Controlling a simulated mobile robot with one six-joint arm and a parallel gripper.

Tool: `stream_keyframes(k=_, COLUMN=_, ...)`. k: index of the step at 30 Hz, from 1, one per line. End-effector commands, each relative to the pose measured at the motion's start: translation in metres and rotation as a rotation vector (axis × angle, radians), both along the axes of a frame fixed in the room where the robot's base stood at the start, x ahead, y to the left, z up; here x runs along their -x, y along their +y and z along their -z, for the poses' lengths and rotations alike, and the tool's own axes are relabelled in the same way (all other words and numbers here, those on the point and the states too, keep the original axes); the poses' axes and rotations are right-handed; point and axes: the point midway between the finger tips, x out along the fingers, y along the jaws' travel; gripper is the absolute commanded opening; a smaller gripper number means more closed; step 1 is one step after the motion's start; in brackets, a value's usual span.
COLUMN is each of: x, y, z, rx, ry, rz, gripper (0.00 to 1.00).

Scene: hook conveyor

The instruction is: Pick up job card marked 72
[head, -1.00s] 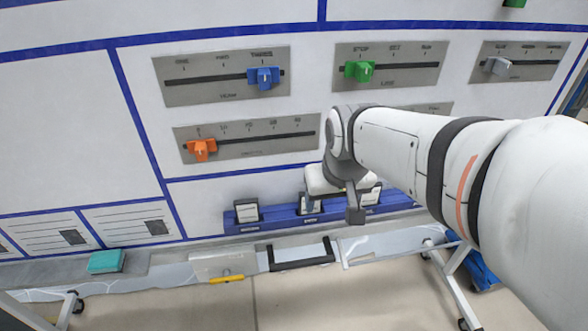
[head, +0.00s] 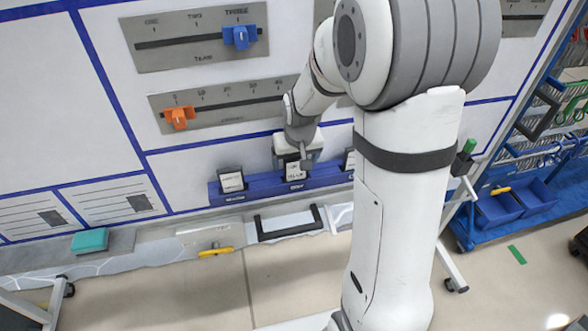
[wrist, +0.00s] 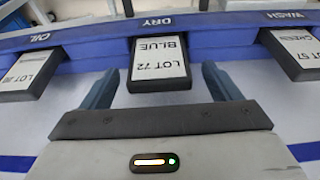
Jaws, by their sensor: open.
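The job card marked LOT 72 BLUE (wrist: 159,62) stands in the middle slot, labelled DRY, of the blue holder (wrist: 95,56). Its print is upside down in the wrist view. In the head view the card (head: 295,171) shows just below my gripper (head: 298,158). In the wrist view my gripper (wrist: 160,80) is open, with one finger on each side of the card and a gap on both sides. Nothing is held.
A card (wrist: 22,73) stands in the OIL slot on the left and a LOT 57 card (wrist: 297,53) in the WASH slot on the right. The board above has a blue slider (head: 240,37) and an orange slider (head: 179,117). A teal block (head: 90,241) lies on the ledge.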

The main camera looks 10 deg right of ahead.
Motion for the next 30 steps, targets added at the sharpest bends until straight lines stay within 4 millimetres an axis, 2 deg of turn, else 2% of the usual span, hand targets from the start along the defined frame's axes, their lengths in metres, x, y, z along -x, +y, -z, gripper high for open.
stream_keyframes(k=6, x=-0.007, y=-0.001, z=0.024, rx=0.000, ry=0.002, rz=0.000, gripper=0.84)
stream_keyframes(k=15, x=-0.008, y=0.000, z=0.027, rx=0.000, ry=0.000, rz=-0.001, gripper=0.83)
stream_keyframes(k=30, x=-0.008, y=0.000, z=0.026, rx=0.000, ry=0.000, rz=-0.002, gripper=0.42)
